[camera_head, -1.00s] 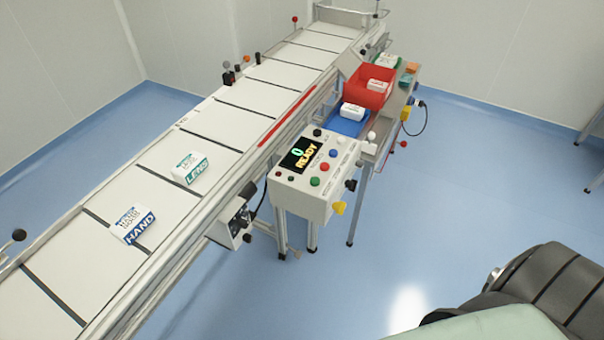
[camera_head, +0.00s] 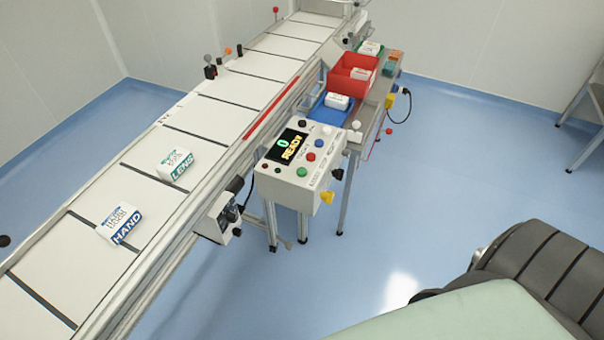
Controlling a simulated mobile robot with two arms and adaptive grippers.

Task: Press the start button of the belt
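The control box (camera_head: 290,190) is a white console beside the belt, with a dark display (camera_head: 287,145) reading "0" in green and "READY" in yellow. A green button (camera_head: 302,172) sits on its sloped top near the front edge. Red (camera_head: 310,156), blue (camera_head: 319,143) and white (camera_head: 326,130) buttons run up beside the display. The labels are too small to read, so I cannot tell which is marked start. The belt (camera_head: 225,117) runs diagonally past the box and carries a LENS carton (camera_head: 177,165) and a HAND carton (camera_head: 120,223). Neither gripper is in view.
A red bin (camera_head: 353,85) and a blue tray (camera_head: 332,113) holding white cartons stand behind the control box. A yellow knob (camera_head: 327,197) sticks out from the box's lower right. The blue floor (camera_head: 400,210) is clear right of the box.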

